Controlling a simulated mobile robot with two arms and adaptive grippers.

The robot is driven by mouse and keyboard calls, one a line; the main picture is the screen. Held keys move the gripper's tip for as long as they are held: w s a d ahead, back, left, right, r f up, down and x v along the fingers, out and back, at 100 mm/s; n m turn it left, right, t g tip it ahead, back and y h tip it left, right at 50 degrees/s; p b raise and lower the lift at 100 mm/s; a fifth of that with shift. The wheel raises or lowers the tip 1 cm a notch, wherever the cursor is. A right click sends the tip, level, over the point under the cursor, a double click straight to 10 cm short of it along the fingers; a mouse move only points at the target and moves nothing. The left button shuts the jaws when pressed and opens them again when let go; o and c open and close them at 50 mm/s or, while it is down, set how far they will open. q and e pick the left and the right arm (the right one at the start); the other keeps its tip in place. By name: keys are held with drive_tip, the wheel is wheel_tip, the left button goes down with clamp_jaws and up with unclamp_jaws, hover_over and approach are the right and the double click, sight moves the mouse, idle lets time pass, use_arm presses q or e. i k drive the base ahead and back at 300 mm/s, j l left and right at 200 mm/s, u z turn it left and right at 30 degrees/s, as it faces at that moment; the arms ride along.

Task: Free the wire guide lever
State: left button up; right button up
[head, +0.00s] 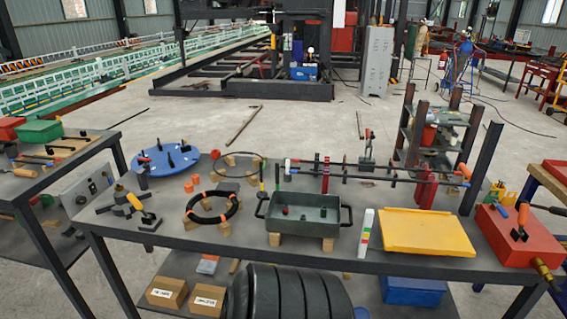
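Several lever-like parts are on the workbench, and I cannot tell which is the wire guide lever. A small lever with an orange grip (135,202) stands on a dark base at the bench's left end. Another orange-handled lever (522,216) is on top of a red box (497,237) at the right end. An upright toggle-like part with a red tip (367,146) stands at the back. A horizontal bar fixture (340,168) with red clamps lies along the bench's rear. Neither of my grippers is in view.
The grey bench top (180,237) also carries a blue disc (168,160), a black coil (212,207), a dark tray (303,210), a yellow panel (428,232) and a dark post frame (432,140). A side table (30,185) is at left.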

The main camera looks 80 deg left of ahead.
sight(135, 201)
drive_tip(key=u, duration=3.7)
